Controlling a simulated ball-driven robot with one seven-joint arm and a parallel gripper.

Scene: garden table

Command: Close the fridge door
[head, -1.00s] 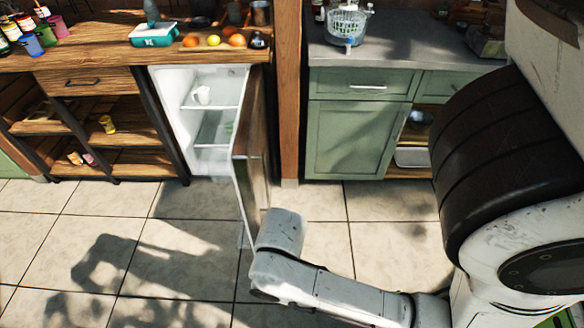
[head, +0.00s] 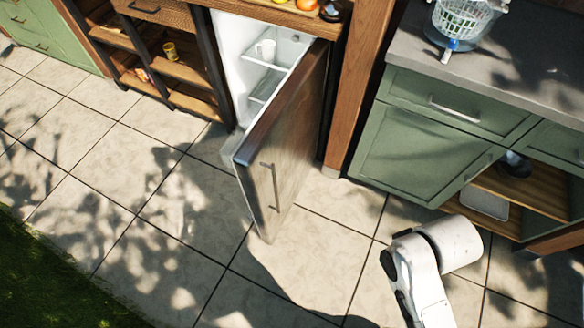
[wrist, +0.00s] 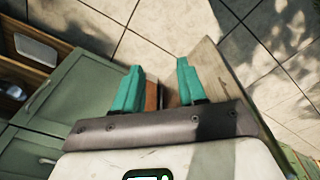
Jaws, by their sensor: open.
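The fridge (head: 230,50) stands open under the wooden counter in the head view. Its brown door (head: 300,125) swings out toward me, with the outer face and a long vertical handle (head: 271,187) in sight. My arm is at the lower right of the head view, right of the door and apart from it; my gripper's fingers are hidden there. In the wrist view my gripper (wrist: 161,88) shows two teal fingers, apart and holding nothing. A tan panel, apparently the door (wrist: 222,80), lies just right of the fingers; I cannot tell whether they touch.
A wooden post (head: 365,85) and a green cabinet (head: 425,150) are right of the fridge. Open wooden shelves (head: 185,70) are on the left. The tiled floor (head: 150,220) in front is clear.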

